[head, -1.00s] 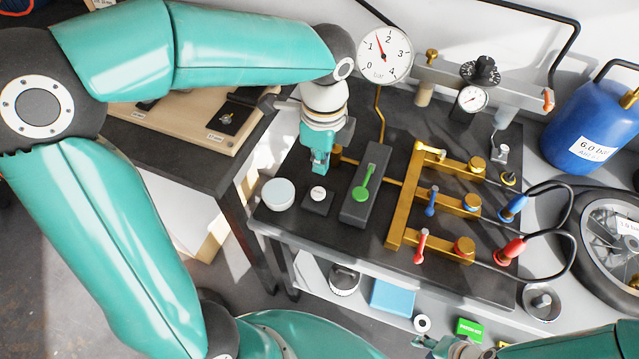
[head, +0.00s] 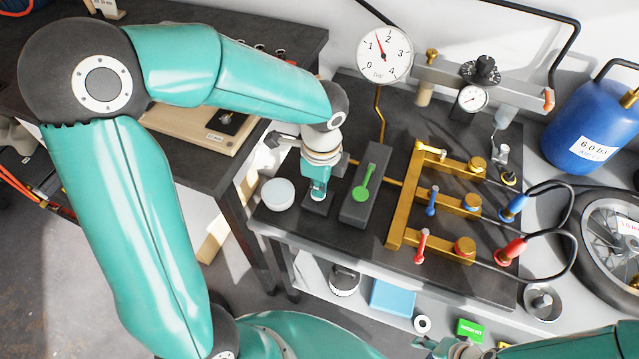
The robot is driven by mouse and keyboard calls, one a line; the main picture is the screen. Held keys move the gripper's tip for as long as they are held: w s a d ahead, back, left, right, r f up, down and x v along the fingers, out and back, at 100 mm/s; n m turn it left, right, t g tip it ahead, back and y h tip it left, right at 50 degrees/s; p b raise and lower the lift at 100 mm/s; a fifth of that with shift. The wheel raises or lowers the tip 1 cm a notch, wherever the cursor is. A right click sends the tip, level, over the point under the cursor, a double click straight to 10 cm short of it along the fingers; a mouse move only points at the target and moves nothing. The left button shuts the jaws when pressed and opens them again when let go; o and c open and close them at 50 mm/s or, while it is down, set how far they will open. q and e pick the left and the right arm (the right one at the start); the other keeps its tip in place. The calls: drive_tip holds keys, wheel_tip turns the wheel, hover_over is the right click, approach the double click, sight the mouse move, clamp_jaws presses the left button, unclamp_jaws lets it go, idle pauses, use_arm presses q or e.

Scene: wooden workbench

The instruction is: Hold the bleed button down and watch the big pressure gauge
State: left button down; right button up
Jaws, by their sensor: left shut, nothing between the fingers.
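The bleed button (head: 317,196) is a white cap on a small dark block (head: 319,208) on the bench panel. My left gripper (head: 318,190) is shut and empty, pointing down with its fingertips at the button and hiding most of it. I cannot tell whether the cap is pressed in. The big pressure gauge (head: 393,60) has a white dial marked 0 to 4 bar, and its needle stands between 1 and 2. My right gripper (head: 432,344) is low at the bottom edge, partly cut off, its fingers unclear.
A round pale knob (head: 277,194) is left of the button. A grey block (head: 378,158) with a green lever (head: 364,190) is close on its right. Further right stand a brass manifold (head: 405,205) with coloured levers, a small gauge (head: 472,99) and a blue tank (head: 583,125).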

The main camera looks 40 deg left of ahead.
use_arm(q)
drive_tip(key=shift+f+b, duration=0.55)
drive_tip(key=shift+f, duration=0.4)
drive_tip(key=shift+r, duration=0.1)
drive_tip(key=shift+s+f, duration=0.2)
idle(1.3)
idle(3.2)
wheel_tip(320, 180, up, 5)
drive_tip(key=p, duration=0.4)
drive_tip(key=shift+w+d, duration=0.15)
wheel_tip(320, 180, up, 9)
drive_tip(key=shift+d+r, duration=0.15)
drive_tip(key=shift+r, duration=0.05)
idle(0.8)
